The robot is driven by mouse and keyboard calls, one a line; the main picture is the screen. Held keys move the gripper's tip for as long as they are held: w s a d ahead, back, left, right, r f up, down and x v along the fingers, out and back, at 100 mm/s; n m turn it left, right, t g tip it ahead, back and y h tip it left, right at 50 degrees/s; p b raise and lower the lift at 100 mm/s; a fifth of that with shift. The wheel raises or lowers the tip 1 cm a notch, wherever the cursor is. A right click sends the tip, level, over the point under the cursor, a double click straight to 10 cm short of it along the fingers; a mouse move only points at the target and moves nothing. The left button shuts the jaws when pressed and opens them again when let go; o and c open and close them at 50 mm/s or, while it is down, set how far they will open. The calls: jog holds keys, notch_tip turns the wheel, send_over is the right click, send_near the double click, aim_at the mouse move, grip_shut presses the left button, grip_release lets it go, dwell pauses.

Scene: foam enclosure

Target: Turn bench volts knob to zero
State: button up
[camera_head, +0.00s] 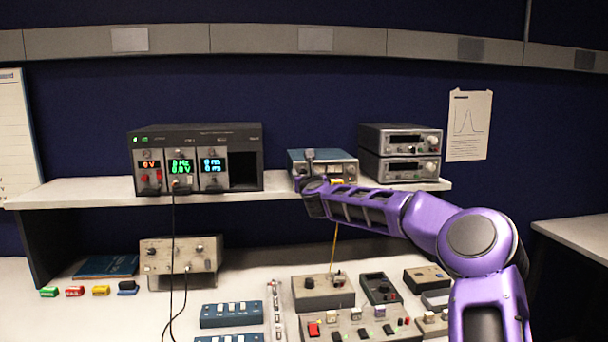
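My purple arm reaches left to the upper shelf, and my gripper (309,160) is at the front of a blue-topped instrument (333,157). The gripper and arm cover part of that instrument's panel. I cannot tell whether the fingers touch a knob or whether they are open. To the left on the shelf stands a black modular unit (205,140) with an orange display reading about 0V, a green display and a cyan one. Small knobs show under its displays. No label marks a bench volts knob legibly.
Two stacked grey instruments (401,141) stand right of the blue one on the shelf (95,190). Below, the bench holds a beige box (180,256), blue switch boxes (231,314) and several control boxes. Black cables hang from the modular unit.

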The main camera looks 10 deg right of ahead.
grip_shut()
jog(key=shift+n+b, duration=0.3)
jog(key=n+b, duration=0.2)
jog(key=shift+a+f+n, duration=0.1)
jog(key=shift+n, duration=0.3)
jog(key=n+b, duration=0.2)
jog(key=n, duration=0.3)
jog(key=n+b, duration=0.1)
jog(key=n, duration=0.4)
jog(key=shift+n+b, duration=0.6)
jog(key=shift+n, duration=1.6)
